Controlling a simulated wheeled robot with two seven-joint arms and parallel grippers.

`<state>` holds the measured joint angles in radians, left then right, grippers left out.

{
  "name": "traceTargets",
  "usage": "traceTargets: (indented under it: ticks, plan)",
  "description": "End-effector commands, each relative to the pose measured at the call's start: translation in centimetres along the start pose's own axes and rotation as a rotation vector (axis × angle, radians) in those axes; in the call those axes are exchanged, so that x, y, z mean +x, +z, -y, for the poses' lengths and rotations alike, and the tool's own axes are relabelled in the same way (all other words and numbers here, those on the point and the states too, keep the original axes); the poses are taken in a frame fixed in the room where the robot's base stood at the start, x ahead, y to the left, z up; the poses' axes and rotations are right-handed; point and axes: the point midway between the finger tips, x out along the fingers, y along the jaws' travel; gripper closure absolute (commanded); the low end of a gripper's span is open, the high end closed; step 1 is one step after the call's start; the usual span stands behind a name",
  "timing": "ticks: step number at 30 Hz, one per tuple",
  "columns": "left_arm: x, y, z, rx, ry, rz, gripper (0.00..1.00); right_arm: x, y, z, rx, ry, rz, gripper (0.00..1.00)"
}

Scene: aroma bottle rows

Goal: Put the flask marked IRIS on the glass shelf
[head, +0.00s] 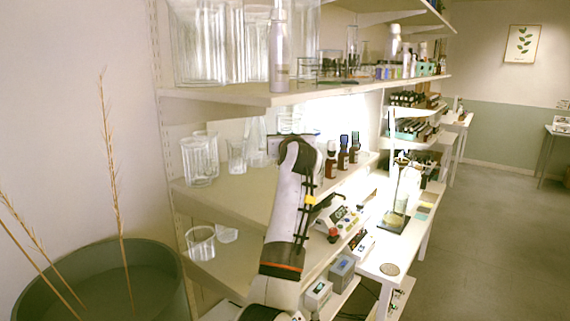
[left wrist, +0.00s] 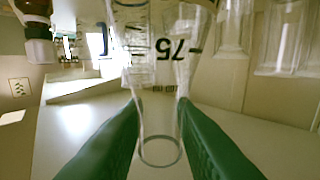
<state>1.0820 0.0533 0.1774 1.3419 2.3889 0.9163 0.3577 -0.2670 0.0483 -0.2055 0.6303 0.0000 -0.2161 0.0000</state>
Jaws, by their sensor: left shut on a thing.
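My left gripper (left wrist: 160,115) has its green fingers shut on the narrow part of a clear glass flask (left wrist: 152,70). The flask carries graduation lines and a "75" that reads upside down in the left wrist view. A round glass rim shows between the fingertips. I cannot read the name IRIS on it. In the head view my left gripper (head: 292,142) is at the middle shelf (head: 232,192), just under the upper shelf, and hides most of the flask. Clear glassware (head: 200,160) stands on the left of that middle shelf. My right gripper is not in view.
Brown dropper bottles (head: 343,158) stand on the middle shelf right of my arm. The upper shelf (head: 230,96) holds tall glass jars and a pump bottle (head: 279,55). A beaker (head: 201,243) stands lower down. A large dark pot (head: 105,285) stands front left.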

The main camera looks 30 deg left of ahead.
Motion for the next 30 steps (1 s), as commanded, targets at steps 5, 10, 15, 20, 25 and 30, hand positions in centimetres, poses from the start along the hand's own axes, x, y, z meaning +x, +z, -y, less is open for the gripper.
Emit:
traceTargets:
  ticks: [5, 10, 15, 20, 25, 30]
  plan:
    - [-0.1, 2.9, 0.0, 0.004, 0.001, 0.000, 0.98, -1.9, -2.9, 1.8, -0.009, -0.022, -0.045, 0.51]
    - [-0.1, 4.6, 0.0, 0.003, 0.000, -0.001, 0.98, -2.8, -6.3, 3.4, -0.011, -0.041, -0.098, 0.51]
    - [-0.1, 7.2, 0.0, 0.004, 0.001, 0.001, 0.98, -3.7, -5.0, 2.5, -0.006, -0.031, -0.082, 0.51]
    - [-0.1, 8.4, -0.1, 0.001, 0.002, -0.002, 0.98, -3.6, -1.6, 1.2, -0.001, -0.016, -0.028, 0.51]
    - [-0.1, 8.4, -0.1, 0.000, 0.002, -0.002, 0.98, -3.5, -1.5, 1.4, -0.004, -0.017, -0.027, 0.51]
    - [-0.1, 8.7, -0.1, 0.000, 0.001, -0.002, 0.72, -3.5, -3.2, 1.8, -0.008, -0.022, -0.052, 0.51]
